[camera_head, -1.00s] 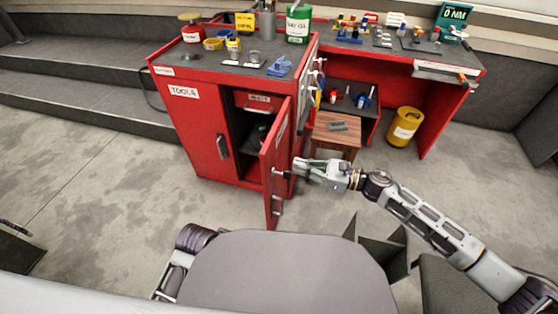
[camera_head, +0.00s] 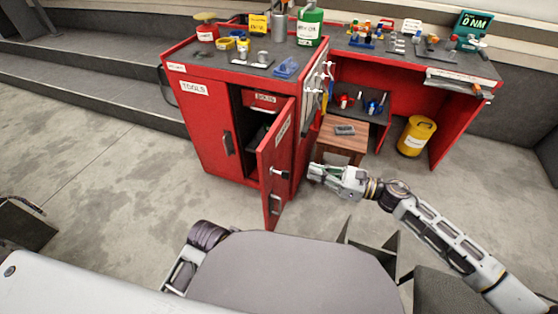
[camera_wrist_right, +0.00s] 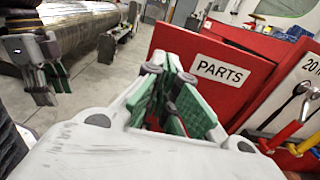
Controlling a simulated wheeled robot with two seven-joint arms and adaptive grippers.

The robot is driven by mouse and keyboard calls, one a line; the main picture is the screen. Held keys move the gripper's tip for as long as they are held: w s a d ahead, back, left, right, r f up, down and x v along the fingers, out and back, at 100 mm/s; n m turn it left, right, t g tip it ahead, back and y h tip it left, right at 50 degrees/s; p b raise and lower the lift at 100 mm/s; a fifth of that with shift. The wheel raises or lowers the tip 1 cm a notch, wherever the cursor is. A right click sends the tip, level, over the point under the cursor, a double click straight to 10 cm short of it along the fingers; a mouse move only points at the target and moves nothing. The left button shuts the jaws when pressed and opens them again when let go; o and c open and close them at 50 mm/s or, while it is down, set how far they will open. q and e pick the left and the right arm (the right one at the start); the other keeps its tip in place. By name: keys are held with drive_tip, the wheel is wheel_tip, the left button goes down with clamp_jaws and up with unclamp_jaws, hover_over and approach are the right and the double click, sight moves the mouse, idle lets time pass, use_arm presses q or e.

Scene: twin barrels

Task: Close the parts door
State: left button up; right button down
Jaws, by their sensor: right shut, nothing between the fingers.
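The parts door (camera_head: 276,170) is the red door on the right side of the tool cabinet. It stands ajar, swung out toward me, with part of the dark inside showing to its left. In the right wrist view the red panel labelled PARTS (camera_wrist_right: 219,69) is just beyond the fingers. My right gripper (camera_head: 313,171) is shut and empty, to the right of the door on its outer face side, with a small gap in the head view. Its green fingers (camera_wrist_right: 170,88) show in the wrist view. A gripper at that view's left edge (camera_wrist_right: 45,68) appears to be my left one; its jaw state is unclear.
The red tools door (camera_head: 207,128) is shut beside the opening. A wooden stool (camera_head: 343,139) stands behind my right gripper, with a yellow can (camera_head: 416,136) farther right. Hand tools (camera_wrist_right: 290,125) hang on the cabinet side. The floor in front is clear.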

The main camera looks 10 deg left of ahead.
sight(265, 157)
drive_tip(key=shift+a, duration=0.1)
idle(0.4)
drive_tip(key=b+x, duration=0.1)
drive_tip(key=x, duration=1.2)
drive_tip(key=shift+a, duration=0.35)
use_arm(q)
drive_tip(key=shift+s+d+r, duration=0.2)
drive_tip(key=shift+r, duration=0.55)
use_arm(e)
drive_tip(key=shift+w, duration=0.1)
use_arm(q)
drive_tip(key=shift+w+r, duration=0.1)
drive_tip(key=shift+w, duration=0.1)
use_arm(e)
drive_tip(key=shift+a, duration=0.15)
drive_tip(key=shift+a, duration=0.15)
